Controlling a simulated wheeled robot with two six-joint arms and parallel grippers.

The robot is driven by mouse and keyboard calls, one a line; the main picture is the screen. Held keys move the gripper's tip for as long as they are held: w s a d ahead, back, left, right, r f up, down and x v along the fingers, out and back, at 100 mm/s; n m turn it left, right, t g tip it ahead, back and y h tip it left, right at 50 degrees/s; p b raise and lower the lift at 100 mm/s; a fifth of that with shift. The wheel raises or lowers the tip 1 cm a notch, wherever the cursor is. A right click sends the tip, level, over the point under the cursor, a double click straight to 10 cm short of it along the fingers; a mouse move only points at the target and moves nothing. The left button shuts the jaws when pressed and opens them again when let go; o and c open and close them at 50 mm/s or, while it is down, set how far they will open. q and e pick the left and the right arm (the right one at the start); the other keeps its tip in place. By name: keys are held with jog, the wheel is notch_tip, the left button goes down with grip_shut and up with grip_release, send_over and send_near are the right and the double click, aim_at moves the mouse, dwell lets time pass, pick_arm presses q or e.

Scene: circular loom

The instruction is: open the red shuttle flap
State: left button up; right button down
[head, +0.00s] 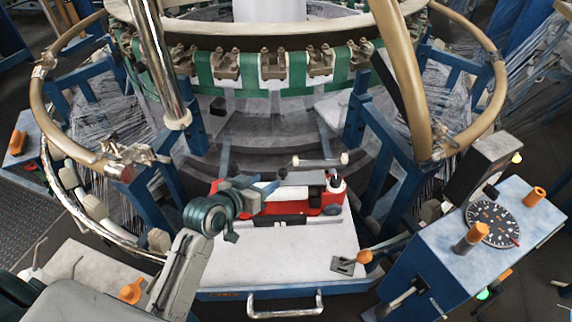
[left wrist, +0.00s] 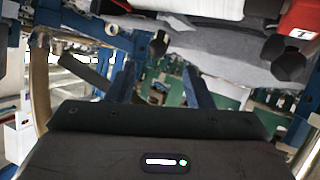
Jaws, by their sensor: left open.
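The red shuttle (head: 292,211) lies on the pale bench plate in the middle of the head view, with a white spool-like part on it. A metal rod with pale ends (head: 320,161) is just behind it. I cannot make out the flap or whether it is open. My left gripper (head: 266,188) is over the shuttle's left part and hides some of it. In the left wrist view its two fingers (left wrist: 160,86) stand apart with nothing between them. A red part of the shuttle (left wrist: 300,22) shows at that view's top right, apart from the fingers. My right gripper is not in view.
The pale bench plate (head: 280,262) is clear in front of the shuttle, except for an orange-knobbed lever (head: 361,257) at its right. Blue posts and the tan ring (head: 45,105) flank the shuttle. A blue control panel (head: 520,215) with a dial stands at right.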

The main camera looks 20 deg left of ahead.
aim_at(280, 174)
pick_arm(q)
jog(key=p+x, duration=0.1)
jog(key=x, duration=0.7)
jog(key=shift+w+d+f, duration=0.1)
jog(key=shift+w+d, duration=0.25)
jog(key=shift+w, duration=0.05)
jog(key=shift+f, duration=0.15)
jog(key=shift+w, duration=0.1)
jog(key=shift+c, duration=0.5)
grip_shut()
jog(key=shift+p, duration=0.35)
